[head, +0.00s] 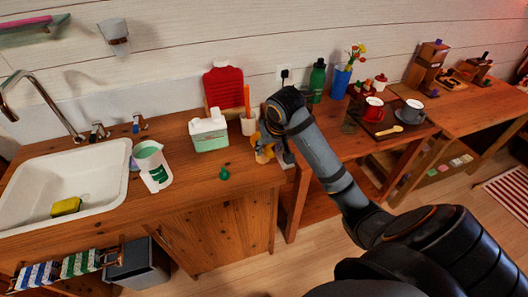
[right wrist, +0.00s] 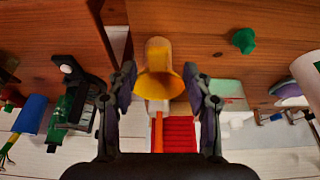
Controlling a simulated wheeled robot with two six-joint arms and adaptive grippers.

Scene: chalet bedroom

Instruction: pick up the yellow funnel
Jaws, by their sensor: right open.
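The yellow funnel (right wrist: 160,84) shows in the right wrist view between the two fingers of my right gripper (right wrist: 160,72). The fingers stand apart on either side of it, with a gap visible at each side. In the head view my right gripper (head: 272,137) is over the right end of the sink counter, and the funnel (head: 263,154) is partly hidden by it. A paler tan piece sits against the funnel in the wrist view; I cannot tell whether it is part of it. My left gripper is not in view.
The white sink (head: 98,163) is farther left.

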